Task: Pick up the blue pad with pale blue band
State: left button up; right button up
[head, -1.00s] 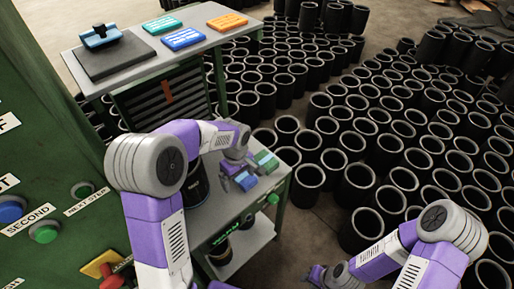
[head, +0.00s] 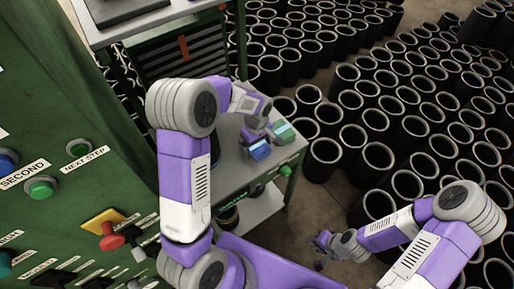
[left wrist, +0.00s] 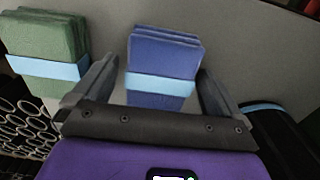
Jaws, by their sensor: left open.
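The blue pad with pale blue band (head: 260,152) lies on the small grey table. In the left wrist view, the blue pad (left wrist: 164,53) is a stack of layers with the pale band round its lower part. My left gripper (head: 256,138) is over it, and in the wrist view the open fingers (left wrist: 157,85) appear on either side of the pad with gaps. I cannot tell how deep the fingers reach. A green pad with a similar band (head: 284,131) lies to its right; in the wrist view it (left wrist: 46,40) is on the left. My right gripper (head: 322,246) hangs low, away from the table; its opening is unclear.
The small grey table (head: 229,172) has a green frame. A dark object (left wrist: 278,125) stands at the right in the wrist view. A green control panel (head: 60,120) is at left. Many black sleeves (head: 375,160) cover the floor at right. A taller bench (head: 160,28) is behind.

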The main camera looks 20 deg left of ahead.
aim_at(257, 145)
pick_arm(q)
jog(key=c, duration=1.1)
jog(key=shift+o, duration=0.2)
jog(key=shift+r, duration=0.1)
notch_tip(257, 145, up, 10)
jog(key=p, duration=0.2)
jog(key=shift+p, duration=0.4)
jog(key=o, duration=0.4)
jog(key=shift+c, duration=1.4)
